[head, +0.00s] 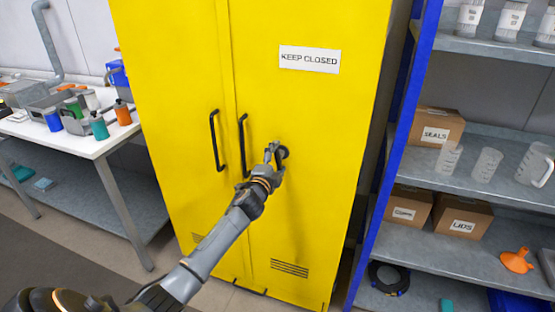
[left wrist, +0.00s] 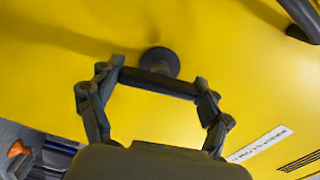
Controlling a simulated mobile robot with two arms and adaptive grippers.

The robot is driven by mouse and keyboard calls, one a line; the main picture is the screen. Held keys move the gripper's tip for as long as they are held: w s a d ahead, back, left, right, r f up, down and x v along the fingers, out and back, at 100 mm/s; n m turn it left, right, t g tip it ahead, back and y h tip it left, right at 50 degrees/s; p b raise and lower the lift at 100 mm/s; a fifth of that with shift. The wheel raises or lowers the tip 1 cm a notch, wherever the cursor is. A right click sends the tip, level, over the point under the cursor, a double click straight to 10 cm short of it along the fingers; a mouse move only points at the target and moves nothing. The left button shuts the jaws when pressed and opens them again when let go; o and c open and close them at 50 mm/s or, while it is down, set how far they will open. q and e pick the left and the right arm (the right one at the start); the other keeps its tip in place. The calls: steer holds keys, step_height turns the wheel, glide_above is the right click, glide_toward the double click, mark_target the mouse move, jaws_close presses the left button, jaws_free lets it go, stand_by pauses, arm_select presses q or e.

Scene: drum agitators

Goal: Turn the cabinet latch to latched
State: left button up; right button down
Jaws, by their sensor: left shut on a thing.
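The yellow cabinet (head: 305,110) stands upright with both doors closed. Its latch (head: 283,153) is a dark knob on the right door, right of the two long black handles. In the left wrist view the latch shows a round base and a dark bar (left wrist: 160,84). My left gripper (head: 272,149) is at the latch, its fingers (left wrist: 161,80) shut on the two ends of the bar. The gripper hides part of the latch in the head view, so I cannot tell its exact angle there. My right gripper is not in view.
Door handles (head: 216,140) (head: 243,146) stick out just left of the latch. A blue-framed shelf (head: 455,182) with boxes and beakers stands close on the right. A white workbench (head: 75,139) with bottles stands on the left.

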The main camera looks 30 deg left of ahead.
arm_select(q)
steer(key=shift+m, duration=1.1)
steer(key=o, duration=1.1)
steer(key=shift+s, duration=0.1)
steer(key=v, duration=1.1)
steer(key=shift+s, duration=0.4)
steer(key=shift+f, duration=0.2)
